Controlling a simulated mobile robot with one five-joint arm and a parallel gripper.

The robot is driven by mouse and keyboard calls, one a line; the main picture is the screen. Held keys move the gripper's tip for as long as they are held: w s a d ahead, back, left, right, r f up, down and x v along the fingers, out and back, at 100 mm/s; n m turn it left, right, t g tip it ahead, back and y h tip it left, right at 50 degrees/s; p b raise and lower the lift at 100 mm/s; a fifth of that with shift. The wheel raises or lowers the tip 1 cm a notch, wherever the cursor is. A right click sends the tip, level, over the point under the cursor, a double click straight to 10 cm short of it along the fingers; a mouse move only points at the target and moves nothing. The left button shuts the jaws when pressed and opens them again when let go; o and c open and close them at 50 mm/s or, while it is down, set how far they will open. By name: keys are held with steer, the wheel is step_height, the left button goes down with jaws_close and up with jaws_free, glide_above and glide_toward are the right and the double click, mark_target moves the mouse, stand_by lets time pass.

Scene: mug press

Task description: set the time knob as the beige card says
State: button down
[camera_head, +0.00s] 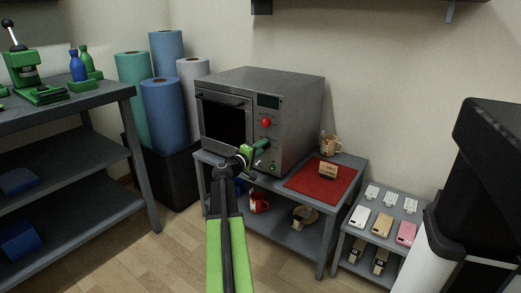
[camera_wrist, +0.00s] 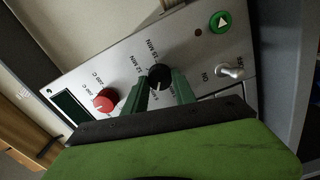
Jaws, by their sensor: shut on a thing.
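The time knob is a black knob (camera_wrist: 159,77) on the grey oven's front panel, with MIN labels around it. "12 MIN" and "15 MIN" are readable above it; the lower labels are partly hidden by my fingers. My gripper (camera_wrist: 158,88) has its green fingers on both sides of the knob and is shut on it. I cannot tell which label the knob points to. In the head view my gripper (camera_head: 261,147) reaches the panel and covers the knob. The beige card (camera_head: 328,171) stands on a red mat (camera_head: 305,187); its writing is too small to read.
A red temperature knob (camera_wrist: 104,101), a display (camera_wrist: 68,107), a green button (camera_wrist: 221,22) and a toggle switch (camera_wrist: 230,71) share the panel. A beige mug (camera_head: 331,145) stands behind the card. Shelves with phones (camera_head: 382,228) are at right, a workbench (camera_head: 75,98) at left.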

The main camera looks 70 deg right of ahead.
steer(key=shift+w+m, duration=0.2)
steer(key=shift+m, duration=0.1)
stand_by(0.4)
steer(key=c, duration=1)
jaws_free()
steer(key=shift+s, duration=0.1)
steer(key=shift+a, duration=0.1)
steer(key=v, duration=1.7)
steer(key=shift+a, duration=0.15)
